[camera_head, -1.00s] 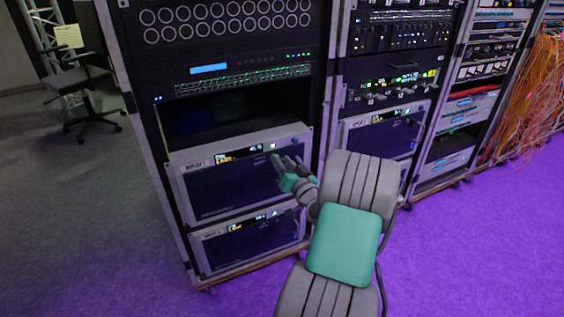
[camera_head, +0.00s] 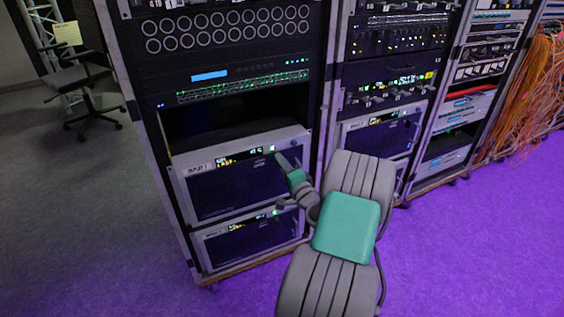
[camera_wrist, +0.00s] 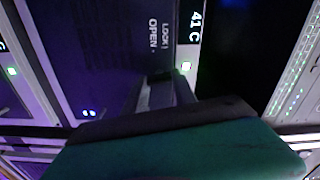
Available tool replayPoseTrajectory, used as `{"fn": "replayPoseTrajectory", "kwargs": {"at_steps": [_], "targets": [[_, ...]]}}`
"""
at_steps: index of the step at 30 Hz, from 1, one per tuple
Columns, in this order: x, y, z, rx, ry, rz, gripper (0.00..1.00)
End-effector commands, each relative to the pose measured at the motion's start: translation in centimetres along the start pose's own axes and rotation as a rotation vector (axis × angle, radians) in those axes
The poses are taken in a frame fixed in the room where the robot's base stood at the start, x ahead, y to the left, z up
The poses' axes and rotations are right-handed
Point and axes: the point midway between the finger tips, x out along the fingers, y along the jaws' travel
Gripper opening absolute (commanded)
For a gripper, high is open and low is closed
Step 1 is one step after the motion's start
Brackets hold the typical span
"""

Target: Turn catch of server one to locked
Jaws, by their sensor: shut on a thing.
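Server one (camera_head: 230,190) is the upper grey-framed unit with a dark front in the left rack, with a small label ending in 1 at its upper left. My gripper (camera_head: 281,160) is at the upper right of its front, jaws closed on the catch. In the wrist view the jaws (camera_wrist: 165,93) reach the dark panel beside the printed words LOCK and OPEN (camera_wrist: 160,38). The catch itself is hidden by the jaws and the green gripper body, so its angle cannot be told.
A similar lower server (camera_head: 245,243) sits just beneath, under my wrist. An empty dark bay (camera_head: 215,122) is above server one. A second rack (camera_head: 385,130) stands close on the right, behind my forearm. The purple floor (camera_head: 470,260) in front is clear.

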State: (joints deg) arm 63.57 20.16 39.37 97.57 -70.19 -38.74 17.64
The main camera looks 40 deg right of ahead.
Motion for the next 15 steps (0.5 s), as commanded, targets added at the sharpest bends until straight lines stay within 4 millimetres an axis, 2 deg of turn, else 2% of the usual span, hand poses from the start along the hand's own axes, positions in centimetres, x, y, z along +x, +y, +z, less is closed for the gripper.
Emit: {"fn": "replayPoseTrajectory", "kwargs": {"at_steps": [6,15], "targets": [[-0.02,-0.02,-0.02,0.134,0.000,0.002,0.00],[-0.01,0.06,-0.02,0.220,0.000,0.000,0.00]]}}
